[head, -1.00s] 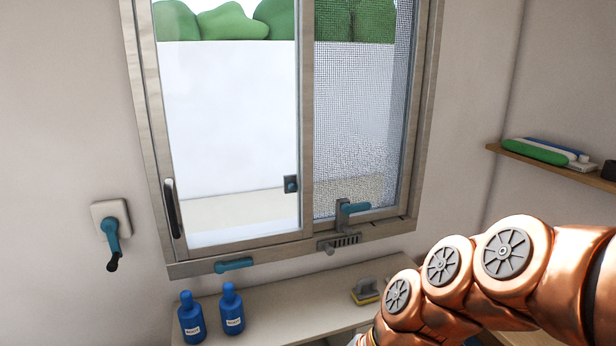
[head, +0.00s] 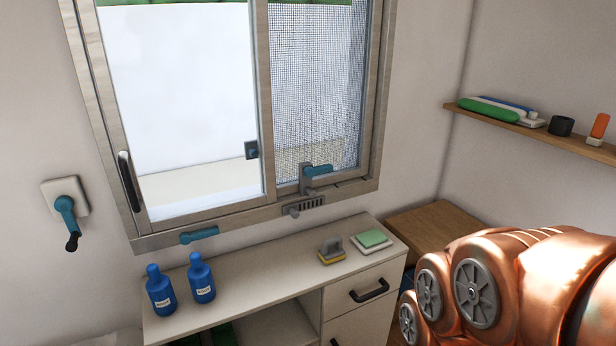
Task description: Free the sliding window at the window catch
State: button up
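The sliding window (head: 190,205) fills the upper middle of the head view, with a clear pane on the left and a mesh screen on the right. A small dark square fitting with a teal knob (head: 251,149) is on the clear pane. A black pull handle (head: 129,181) is on the left stile. Another teal handle (head: 199,235) lies along the lower frame. My copper arm shows at the lower right; my gripper is out of view.
A white cabinet (head: 272,278) stands below the window, with two blue bottles (head: 181,287), a yellow-grey scrubber (head: 331,251) and a green sponge (head: 371,240) on it. A teal crank (head: 65,213) is on the left wall. A shelf (head: 540,131) with small items is at right.

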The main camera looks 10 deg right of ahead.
aim_at(186, 237)
jog(key=u, duration=0.05)
jog(key=k, duration=1)
jog(key=z, duration=0.75)
jog(key=i, duration=1.35)
jog(key=u, duration=3.2)
